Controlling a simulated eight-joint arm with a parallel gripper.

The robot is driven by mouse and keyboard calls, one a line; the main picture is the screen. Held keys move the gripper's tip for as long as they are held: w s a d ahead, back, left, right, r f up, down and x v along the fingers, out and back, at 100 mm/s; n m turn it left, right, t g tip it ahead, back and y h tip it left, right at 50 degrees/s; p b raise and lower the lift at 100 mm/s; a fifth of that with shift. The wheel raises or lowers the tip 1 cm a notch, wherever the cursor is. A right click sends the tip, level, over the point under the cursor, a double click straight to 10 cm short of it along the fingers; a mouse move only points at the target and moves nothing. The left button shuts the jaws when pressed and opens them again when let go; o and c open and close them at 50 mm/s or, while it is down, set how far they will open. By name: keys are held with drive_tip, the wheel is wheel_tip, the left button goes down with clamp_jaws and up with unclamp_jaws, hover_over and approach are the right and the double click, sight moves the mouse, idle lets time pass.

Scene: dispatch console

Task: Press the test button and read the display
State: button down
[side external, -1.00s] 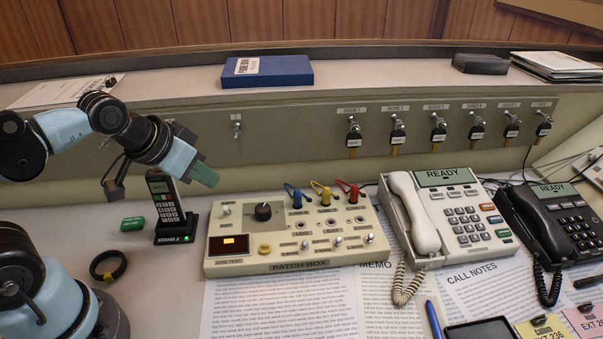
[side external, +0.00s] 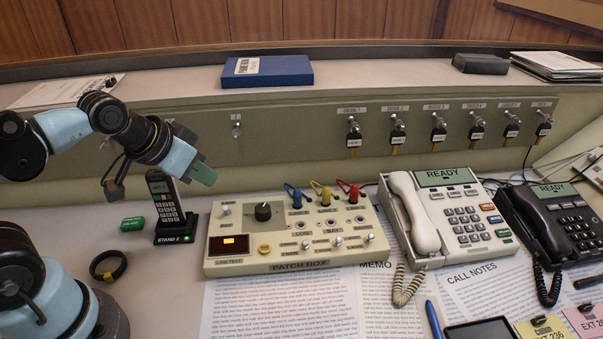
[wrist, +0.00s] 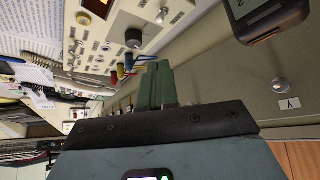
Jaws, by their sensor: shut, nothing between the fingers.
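The cream patch box (side external: 330,258) lies flat on the desk in the side view. At its left end are a small dark display (side external: 229,244) with an amber glow, its reading too small to make out, and a yellow round button (side external: 265,250) just right of it. A "LINE TEST" label is under the display. My gripper (side external: 204,175), with green fingers, is shut and empty, above and left of the box and clear of it. In the wrist view, the green fingers (wrist: 157,85) are together; the yellow button (wrist: 83,18) and display (wrist: 97,7) show at upper left.
A cordless handset (side external: 165,200) in its stand is just below and left of my gripper. The box's top carries a black knob (side external: 263,211), several toggles and coloured plugs (side external: 321,192). A white desk phone (side external: 462,212) stands to the right. Paper sheets lie in front.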

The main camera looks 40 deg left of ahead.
idle(0.7)
drive_tip(key=m+t+h, duration=0.1)
drive_tip(key=m+t, duration=0.1)
drive_tip(key=m, duration=0.9)
hover_over(261, 252)
drive_tip(key=shift+r, duration=0.2)
drive_tip(key=shift+f, duration=0.15)
drive_tip(key=shift+f, duration=4.25)
drive_tip(key=shift+f, duration=0.1)
drive_tip(key=shift+f, duration=0.3)
drive_tip(key=shift+r, duration=0.4)
